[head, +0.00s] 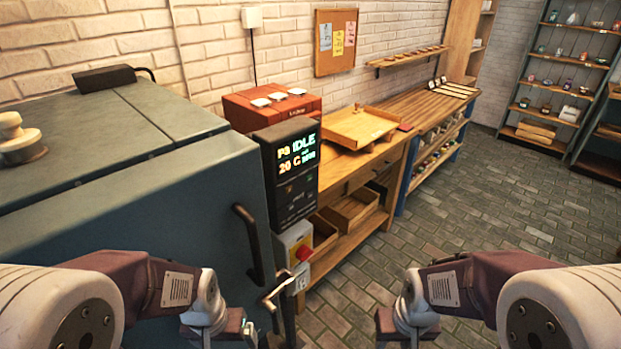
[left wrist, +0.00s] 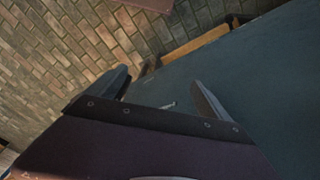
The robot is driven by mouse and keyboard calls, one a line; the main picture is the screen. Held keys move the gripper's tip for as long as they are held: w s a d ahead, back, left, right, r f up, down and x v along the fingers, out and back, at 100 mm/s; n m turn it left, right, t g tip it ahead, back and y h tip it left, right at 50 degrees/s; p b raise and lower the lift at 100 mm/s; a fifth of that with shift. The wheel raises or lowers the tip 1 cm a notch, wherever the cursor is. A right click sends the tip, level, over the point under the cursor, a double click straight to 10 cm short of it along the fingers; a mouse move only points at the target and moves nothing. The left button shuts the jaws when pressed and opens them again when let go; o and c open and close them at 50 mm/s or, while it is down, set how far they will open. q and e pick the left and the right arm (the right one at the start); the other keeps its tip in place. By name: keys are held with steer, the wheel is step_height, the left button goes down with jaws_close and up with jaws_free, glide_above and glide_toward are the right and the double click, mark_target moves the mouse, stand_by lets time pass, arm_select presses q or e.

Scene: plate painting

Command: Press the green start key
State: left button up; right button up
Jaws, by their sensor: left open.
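The black control panel (head: 291,180) stands at the front right corner of the kiln, upright, with a lit display reading IDLE and 20 C. Its lower face is dark, and I cannot make out a green start key on it. My left gripper (head: 234,335) is low in front of the kiln door, below the panel and apart from it. It also shows in the left wrist view (left wrist: 163,88), its two fingers spread with nothing between them. My right gripper (head: 405,332) is at the bottom edge over the floor, its fingertips not clearly seen.
The blue-grey kiln (head: 150,205) fills the left, its door handle (head: 247,240) jutting out. A box with a red button (head: 304,252) sits under the panel. A wooden workbench (head: 350,165) stands behind. The tiled floor (head: 470,215) to the right is clear.

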arm_select(q)
steer(key=shift+w+f, duration=0.1)
steer(key=shift+w, duration=0.2)
steer(key=shift+s, duration=0.15)
steer(key=c, duration=0.4)
steer(key=shift+s, duration=0.1)
steer(key=c, duration=0.5)
steer(key=shift+w, duration=0.2)
jaws_close()
